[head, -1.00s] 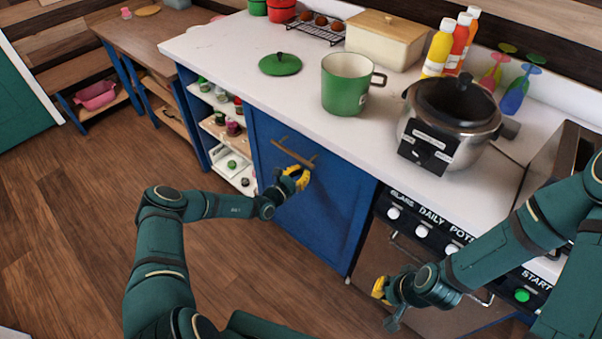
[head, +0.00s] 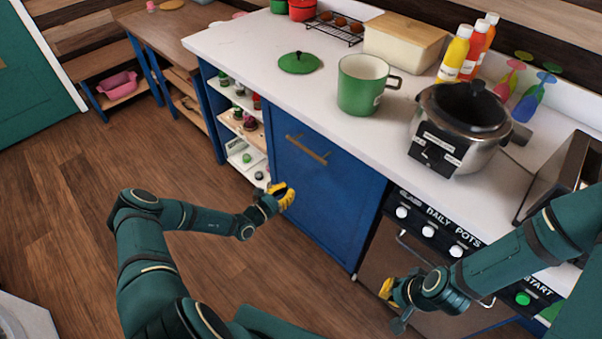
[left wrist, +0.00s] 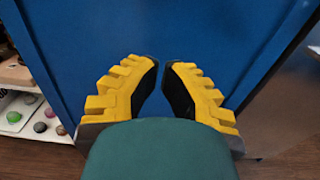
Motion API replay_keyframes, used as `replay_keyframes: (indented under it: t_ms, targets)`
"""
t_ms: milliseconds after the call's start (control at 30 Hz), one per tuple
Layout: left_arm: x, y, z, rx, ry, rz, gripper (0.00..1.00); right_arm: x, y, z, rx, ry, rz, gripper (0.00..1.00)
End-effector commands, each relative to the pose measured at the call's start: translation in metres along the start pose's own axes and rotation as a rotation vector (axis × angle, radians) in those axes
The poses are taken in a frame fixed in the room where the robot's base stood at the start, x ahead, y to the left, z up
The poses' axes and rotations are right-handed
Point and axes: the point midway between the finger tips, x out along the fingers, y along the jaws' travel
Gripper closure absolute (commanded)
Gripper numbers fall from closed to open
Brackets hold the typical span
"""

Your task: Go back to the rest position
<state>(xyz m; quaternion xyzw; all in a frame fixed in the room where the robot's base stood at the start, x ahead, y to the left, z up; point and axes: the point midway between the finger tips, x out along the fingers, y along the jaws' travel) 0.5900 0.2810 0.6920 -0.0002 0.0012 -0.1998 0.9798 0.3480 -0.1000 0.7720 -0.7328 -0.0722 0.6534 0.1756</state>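My left gripper (head: 283,196) is in front of the blue cabinet door (head: 325,195), below and apart from its bar handle (head: 307,149). In the left wrist view its two yellow fingers (left wrist: 160,85) are apart with nothing between them, and the blue door (left wrist: 160,25) fills the view behind. The door is closed. My right gripper (head: 388,290) is low in front of the oven at the right. Its fingers are small and partly turned away, so its opening is unclear.
The white counter (head: 240,45) holds a green pot (head: 362,88), its green lid (head: 299,62), a steel cooker (head: 455,130) and several bottles. The oven front (head: 415,265) stands right of the door. Open shelves (head: 240,125) stand to its left. The wooden floor (head: 90,190) at left is clear.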

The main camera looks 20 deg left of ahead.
Motion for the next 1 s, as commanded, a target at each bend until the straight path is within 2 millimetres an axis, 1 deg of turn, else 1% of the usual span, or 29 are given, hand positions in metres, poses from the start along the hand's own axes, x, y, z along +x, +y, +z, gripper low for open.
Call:
replay_keyframes:
  t_ms: [233,267,333,367,467,500,567,600,667,700,767,800,867,900,967,1000]
  targets:
    - [-0.002,-0.001,0.000,0.001,0.000,-0.005,1.00,0.000,0.000,0.000,0.000,0.001,0.000,1.00]
    - [-0.001,-0.004,0.001,0.003,0.002,-0.013,1.00,0.000,0.000,0.000,0.000,0.001,0.000,1.00]
    - [0.002,-0.015,0.003,0.015,0.013,-0.057,1.00,0.000,0.000,0.000,0.000,0.001,0.000,1.00]
    - [0.005,-0.024,0.004,0.025,0.021,-0.090,1.00,0.000,0.000,0.000,0.000,0.000,0.000,1.00]
    - [0.010,-0.072,0.009,0.078,0.073,-0.265,1.00,0.000,0.000,0.000,0.000,0.000,0.000,1.00]
    - [0.010,-0.097,0.010,0.114,0.102,-0.362,1.00,0.000,0.000,0.000,0.000,0.001,0.000,1.00]
    - [0.004,-0.138,0.012,0.186,0.154,-0.524,1.00,0.000,0.000,0.000,0.000,0.000,0.000,1.00]
    - [-0.005,-0.165,0.012,0.245,0.193,-0.641,1.00,0.000,0.000,0.000,0.000,0.000,0.000,1.00]
    - [-0.023,-0.202,0.011,0.355,0.254,-0.821,1.00,0.000,0.000,0.000,0.000,0.000,0.000,1.00]
    - [-0.039,-0.223,0.011,0.443,0.294,-0.939,1.00,0.000,0.000,0.000,0.000,0.000,0.000,1.00]
    - [-0.064,-0.245,0.009,0.582,0.346,-1.099,1.00,0.000,0.000,0.000,0.000,0.000,0.000,1.00]
    - [-0.081,-0.254,0.009,0.683,0.375,-1.194,1.00,0.000,0.000,0.000,0.000,0.000,0.000,1.00]
    - [-0.103,-0.262,0.011,0.845,0.408,-1.320,1.00,0.000,0.000,0.000,0.000,0.000,0.000,1.00]
    - [-0.117,-0.264,0.013,0.958,0.422,-1.394,1.00,0.000,0.000,0.000,0.000,0.000,0.000,1.00]
    - [-0.132,-0.263,0.019,1.137,0.429,-1.484,1.00,0.000,0.000,0.000,0.000,0.000,0.000,1.00]
    - [-0.140,-0.261,0.024,1.255,0.424,-1.531,1.00,0.000,0.000,0.000,0.000,0.000,0.000,1.00]
